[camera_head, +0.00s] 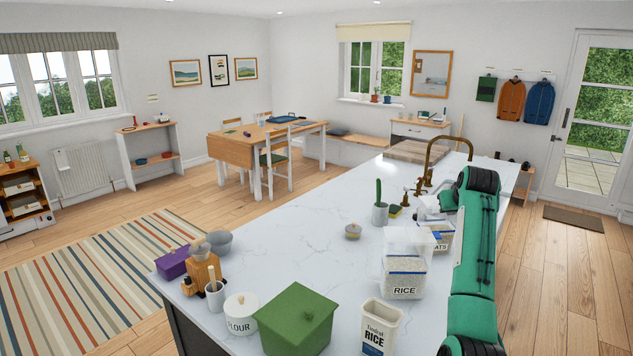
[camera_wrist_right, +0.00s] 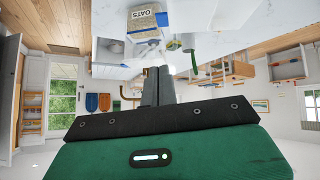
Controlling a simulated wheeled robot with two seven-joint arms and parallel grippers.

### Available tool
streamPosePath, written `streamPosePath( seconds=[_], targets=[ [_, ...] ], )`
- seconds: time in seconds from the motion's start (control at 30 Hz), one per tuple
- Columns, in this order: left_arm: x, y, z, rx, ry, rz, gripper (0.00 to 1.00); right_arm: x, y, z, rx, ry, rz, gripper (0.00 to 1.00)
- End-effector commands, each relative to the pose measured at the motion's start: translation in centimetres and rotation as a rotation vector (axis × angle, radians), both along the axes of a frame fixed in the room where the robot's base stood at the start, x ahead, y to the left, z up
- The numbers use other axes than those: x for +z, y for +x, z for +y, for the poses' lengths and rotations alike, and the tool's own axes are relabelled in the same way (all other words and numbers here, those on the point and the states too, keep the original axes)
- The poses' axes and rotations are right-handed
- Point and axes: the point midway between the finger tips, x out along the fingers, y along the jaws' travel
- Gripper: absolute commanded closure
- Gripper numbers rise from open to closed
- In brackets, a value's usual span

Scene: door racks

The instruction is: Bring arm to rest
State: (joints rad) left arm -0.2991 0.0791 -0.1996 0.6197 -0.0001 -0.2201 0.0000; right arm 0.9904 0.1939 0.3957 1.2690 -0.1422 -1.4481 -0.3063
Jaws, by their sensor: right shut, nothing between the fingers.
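My right arm (camera_head: 474,260) reaches forward along the right side of the white counter in the head view. Its gripper is not clear there. In the right wrist view, which is upside down, my right gripper (camera_wrist_right: 158,78) shows its two dark fingers together, with nothing held. Beyond the fingertips in that view is the oats container (camera_wrist_right: 148,22) on the counter. My left arm and gripper are in neither view.
The counter (camera_head: 310,240) bears a rice container (camera_head: 405,275), a rice carton (camera_head: 381,328), a green box (camera_head: 297,322), a flour canister (camera_head: 241,315) and a cactus pot (camera_head: 380,213). The oats container (camera_head: 440,238) stands close to my right arm. A brass tap (camera_head: 432,155) rises behind.

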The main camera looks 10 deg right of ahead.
Motion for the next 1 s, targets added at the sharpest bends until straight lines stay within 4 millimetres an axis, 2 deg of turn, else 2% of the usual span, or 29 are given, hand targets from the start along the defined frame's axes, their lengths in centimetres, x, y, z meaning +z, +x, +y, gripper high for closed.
streamPosePath(
  seconds=[0.07,0.17,0.27,0.47,0.7,0.87,1.0],
  targets=[
    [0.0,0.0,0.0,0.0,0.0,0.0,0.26,-0.8,-0.3,0.2,0.0,-0.006,0.008,1.0],
    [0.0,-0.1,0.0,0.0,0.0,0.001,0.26,-3.0,-1.3,0.8,0.0,-0.022,0.03,1.0],
    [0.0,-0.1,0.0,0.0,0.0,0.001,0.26,-6.4,-2.9,1.9,0.004,-0.047,0.06,1.0],
    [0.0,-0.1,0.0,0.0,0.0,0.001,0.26,-13.4,-7.5,5.3,0.03,-0.092,0.127,1.0],
    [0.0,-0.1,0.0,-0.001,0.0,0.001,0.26,-20.8,-14.3,10.0,0.086,-0.124,0.202,1.0],
    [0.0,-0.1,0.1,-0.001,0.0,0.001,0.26,-24.9,-19.7,13.6,0.135,-0.127,0.251,1.0],
    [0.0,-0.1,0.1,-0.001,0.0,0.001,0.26,-27.8,-24.8,16.8,0.182,-0.118,0.292,1.0]
  ],
)
